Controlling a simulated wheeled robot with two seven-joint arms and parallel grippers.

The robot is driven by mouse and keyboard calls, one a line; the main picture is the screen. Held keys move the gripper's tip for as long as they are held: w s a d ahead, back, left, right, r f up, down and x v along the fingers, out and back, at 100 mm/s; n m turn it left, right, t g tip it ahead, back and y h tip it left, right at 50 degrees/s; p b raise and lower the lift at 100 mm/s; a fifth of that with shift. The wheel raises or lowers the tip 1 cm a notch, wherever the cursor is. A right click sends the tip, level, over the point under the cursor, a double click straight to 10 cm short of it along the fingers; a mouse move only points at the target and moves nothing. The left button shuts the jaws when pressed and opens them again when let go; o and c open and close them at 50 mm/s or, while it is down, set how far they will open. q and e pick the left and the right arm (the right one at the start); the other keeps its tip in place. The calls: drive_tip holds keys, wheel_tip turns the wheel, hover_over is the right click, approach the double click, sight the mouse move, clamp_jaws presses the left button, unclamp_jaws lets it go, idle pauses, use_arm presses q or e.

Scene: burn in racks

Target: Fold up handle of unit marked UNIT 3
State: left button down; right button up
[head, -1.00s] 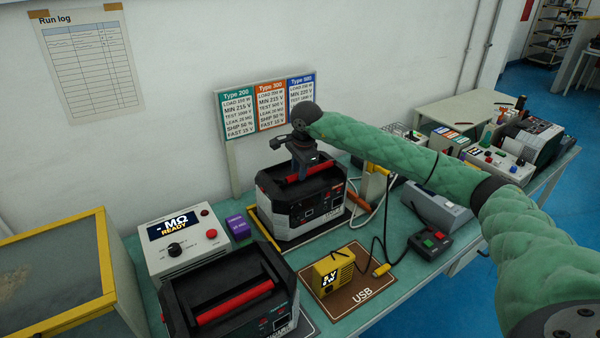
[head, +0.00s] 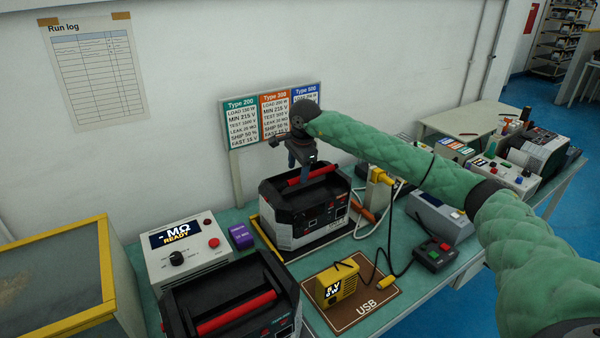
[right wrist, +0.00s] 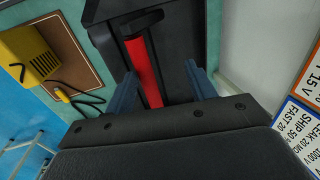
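A black and grey unit with a red handle bar (head: 322,172) stands at the middle of the bench; its body (head: 312,216) faces the front. Its label is too small to read. My right gripper (head: 303,176) points down at this handle. In the right wrist view the red bar (right wrist: 146,75) lies between the two blue fingers of my right gripper (right wrist: 162,90), with gaps on both sides, so it is open around the bar. A second similar unit (head: 255,312) with a red handle bar (head: 235,313) stands nearer; its label is unreadable. My left gripper is out of view.
A meter box (head: 190,250) reading READY and a purple block (head: 241,236) stand left of the far unit. A yellow device (head: 337,285) sits on the brown USB mat (head: 365,307) in front, with cables. A type board (head: 272,120) stands behind.

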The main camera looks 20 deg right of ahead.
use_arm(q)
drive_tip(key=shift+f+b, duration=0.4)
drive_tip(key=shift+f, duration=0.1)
use_arm(e)
drive_tip(key=o, duration=0.8)
drive_tip(key=shift+w+a, duration=0.2)
drive_tip(key=shift+w, duration=0.85)
drive_tip(key=shift+c, duration=0.2)
drive_tip(key=o, duration=0.3)
drive_tip(key=shift+w, duration=0.1)
drive_tip(key=shift+r, duration=0.15)
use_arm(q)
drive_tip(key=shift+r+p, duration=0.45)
use_arm(e)
drive_tip(key=shift+s+d+r, duration=0.1)
drive_tip(key=shift+s+r, duration=0.1)
drive_tip(key=shift+r, duration=0.6)
drive_tip(key=shift+s+a+r, duration=0.1)
drive_tip(key=shift+s+r, duration=0.05)
drive_tip(key=shift+r, duration=0.65)
drive_tip(key=shift+s+d+r, duration=0.1)
drive_tip(key=shift+s+r, duration=0.1)
drive_tip(key=shift+r, duration=0.6)
